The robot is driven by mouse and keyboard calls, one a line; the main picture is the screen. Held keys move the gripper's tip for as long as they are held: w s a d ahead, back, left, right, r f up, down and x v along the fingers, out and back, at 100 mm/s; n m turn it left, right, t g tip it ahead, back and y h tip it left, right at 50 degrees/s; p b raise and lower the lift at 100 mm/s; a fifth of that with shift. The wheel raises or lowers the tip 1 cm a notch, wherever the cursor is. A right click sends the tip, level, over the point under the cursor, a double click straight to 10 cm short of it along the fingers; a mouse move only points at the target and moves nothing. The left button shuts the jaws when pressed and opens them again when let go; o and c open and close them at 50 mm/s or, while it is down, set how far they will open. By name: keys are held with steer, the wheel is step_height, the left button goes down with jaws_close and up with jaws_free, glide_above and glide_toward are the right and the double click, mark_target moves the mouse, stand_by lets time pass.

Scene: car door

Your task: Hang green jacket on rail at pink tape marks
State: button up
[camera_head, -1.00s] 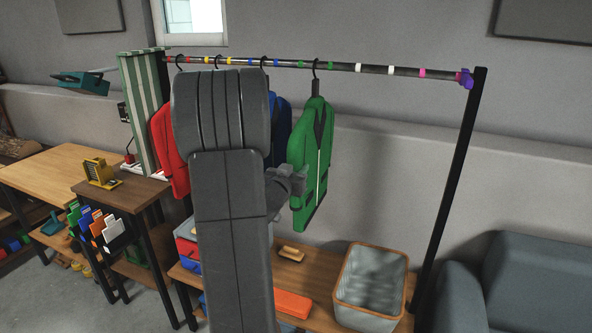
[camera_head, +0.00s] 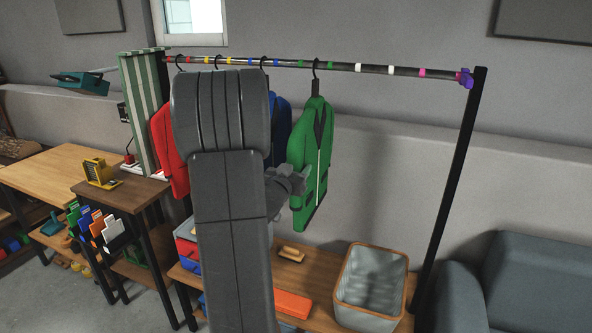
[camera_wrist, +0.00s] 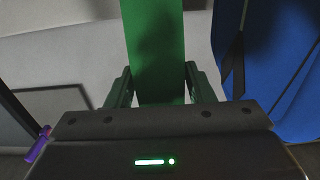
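The green jacket (camera_head: 311,165) hangs upright from its dark hanger on the rail (camera_head: 345,67), the hook between two green tape marks (camera_head: 330,64). A pink tape mark (camera_head: 422,72) is farther right, near the rail's right end. My gripper (camera_head: 297,183) is at the jacket's left edge, partly hidden behind my arm. In the wrist view, a green jacket panel (camera_wrist: 157,45) runs between the two fingers of my gripper (camera_wrist: 159,80). Both fingers lie close along its sides; whether they press on it is unclear.
A blue jacket (camera_head: 281,130) hangs just left of the green one, and a red jacket (camera_head: 168,150) farther left. White tape marks (camera_head: 390,69) and clear rail lie to the right, up to the purple end piece (camera_head: 466,78) and black post (camera_head: 452,185). A grey bin (camera_head: 372,285) stands below.

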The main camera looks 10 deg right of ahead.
steer(key=shift+o, duration=0.7)
steer(key=shift+f, duration=0.15)
steer(key=shift+s+a, duration=0.15)
steer(key=shift+s, duration=0.05)
steer(key=b+v, duration=0.1)
steer(key=v, duration=1.2)
steer(key=shift+b, duration=0.35)
steer(key=p+x, duration=0.1)
steer(key=x, duration=1.2)
steer(key=shift+p, duration=0.35)
steer(key=shift+w+d+r, duration=0.2)
steer(key=shift+w+r, duration=0.05)
steer(key=shift+w, duration=0.05)
steer(key=shift+s+r+p, duration=0.1)
steer(key=shift+r+p, duration=0.1)
steer(key=shift+p, duration=0.1)
